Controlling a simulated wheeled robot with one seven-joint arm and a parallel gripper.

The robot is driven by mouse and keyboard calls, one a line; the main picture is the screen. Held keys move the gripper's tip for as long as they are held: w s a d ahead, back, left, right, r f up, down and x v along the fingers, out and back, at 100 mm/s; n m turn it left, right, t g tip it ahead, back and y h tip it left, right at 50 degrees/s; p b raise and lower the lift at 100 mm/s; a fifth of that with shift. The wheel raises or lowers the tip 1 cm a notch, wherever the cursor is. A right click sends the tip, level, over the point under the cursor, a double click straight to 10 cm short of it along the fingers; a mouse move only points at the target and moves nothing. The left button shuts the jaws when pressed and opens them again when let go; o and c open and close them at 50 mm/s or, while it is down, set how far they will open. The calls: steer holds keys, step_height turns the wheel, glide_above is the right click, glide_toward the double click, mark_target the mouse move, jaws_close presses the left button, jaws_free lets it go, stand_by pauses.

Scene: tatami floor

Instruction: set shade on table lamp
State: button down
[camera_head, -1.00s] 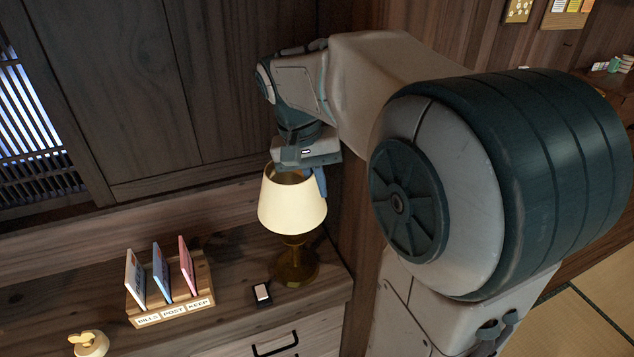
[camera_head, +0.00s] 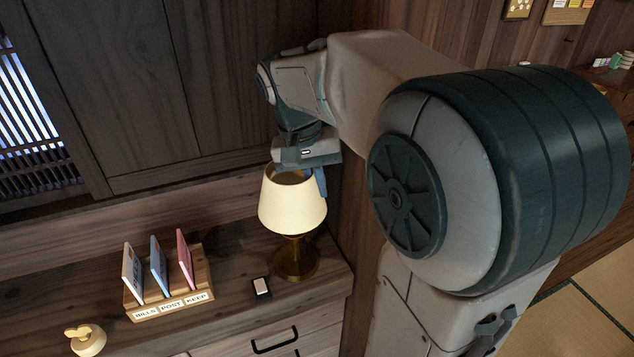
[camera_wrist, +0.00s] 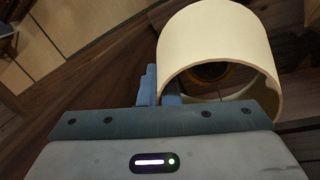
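The cream shade (camera_head: 292,205) sits at the top of the brass table lamp (camera_head: 294,262) on the wooden cabinet top, roughly upright. Whether it rests fully on the lamp cannot be told. My gripper (camera_head: 318,180) is at the shade's upper right rim. In the wrist view, the blue fingers (camera_wrist: 160,92) are close together at the near rim of the shade (camera_wrist: 215,35), with the wall between them. Through the shade's opening a dark round brass part (camera_wrist: 210,72) of the lamp shows. The fingertips are partly hidden by the shade.
A wooden letter rack (camera_head: 172,308) with several upright cards stands left of the lamp. A small dark block with a pale top (camera_head: 261,288) lies in front of the lamp base. A pale wooden object (camera_head: 86,340) is at the front left. A wooden wall stands close behind.

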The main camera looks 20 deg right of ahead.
steer(key=a+b+x, duration=0.1)
steer(key=b+x, duration=0.3)
steer(key=x, duration=0.2)
steer(key=shift+w+f+b, duration=0.25)
steer(key=shift+f+b, duration=0.05)
steer(key=shift+b, duration=0.05)
stand_by(3.4)
steer(key=shift+a, duration=0.1)
steer(key=c, duration=1.6)
jaws_free()
steer(key=shift+o, duration=0.2)
steer(key=shift+o, duration=1.4)
steer(key=shift+c, duration=0.3)
steer(key=shift+o, duration=0.8)
steer(key=shift+d+p+v, duration=0.2)
steer(key=shift+p+v, duration=0.75)
steer(key=shift+v, duration=0.2)
steer(key=shift+d+p+v, duration=0.15)
steer(key=shift+p+v, duration=0.8)
steer(key=shift+v, duration=0.2)
steer(key=shift+s+r+p, duration=0.2)
steer(key=shift+r+p, duration=0.45)
steer(key=shift+r, duration=0.25)
